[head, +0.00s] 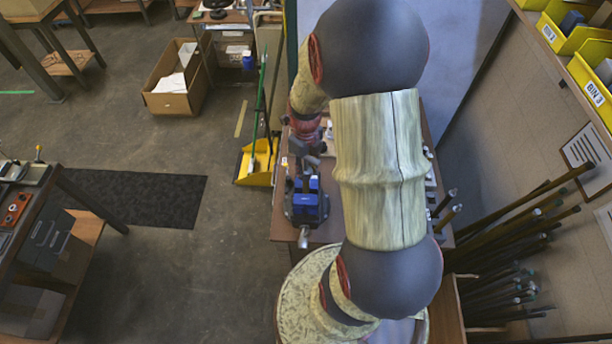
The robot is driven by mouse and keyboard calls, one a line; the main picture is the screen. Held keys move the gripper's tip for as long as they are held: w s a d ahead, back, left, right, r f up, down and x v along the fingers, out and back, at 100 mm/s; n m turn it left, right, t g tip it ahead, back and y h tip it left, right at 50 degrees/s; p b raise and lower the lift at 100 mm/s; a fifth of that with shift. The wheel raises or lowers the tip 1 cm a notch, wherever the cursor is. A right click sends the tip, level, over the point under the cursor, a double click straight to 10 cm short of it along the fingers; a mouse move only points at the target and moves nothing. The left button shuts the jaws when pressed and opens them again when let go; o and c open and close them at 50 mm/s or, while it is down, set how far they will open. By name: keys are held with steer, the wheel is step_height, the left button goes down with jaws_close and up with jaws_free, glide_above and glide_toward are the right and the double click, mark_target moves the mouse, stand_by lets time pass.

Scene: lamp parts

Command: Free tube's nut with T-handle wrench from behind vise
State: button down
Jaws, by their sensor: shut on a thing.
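The blue vise (307,203) stands on the brown workbench (285,232), near its left edge, with its handle end toward the bottom of the picture. My gripper (311,152) is small and dark in this view, just behind the vise. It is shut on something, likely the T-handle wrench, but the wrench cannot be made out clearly. The tube and its nut cannot be made out either. My arm covers much of the bench's middle and right side.
Several long rods (520,240) lean in a holder at the right. Yellow bins (590,70) are at the upper right. A cardboard box (175,92) lies on the floor.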

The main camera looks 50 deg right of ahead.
steer(key=shift+f+b, duration=0.55)
steer(key=shift+f, duration=0.2)
steer(key=shift+r, duration=0.2)
stand_by(0.5)
steer(key=shift+f, duration=0.2)
stand_by(4.2)
steer(key=shift+r, duration=0.15)
stand_by(2.0)
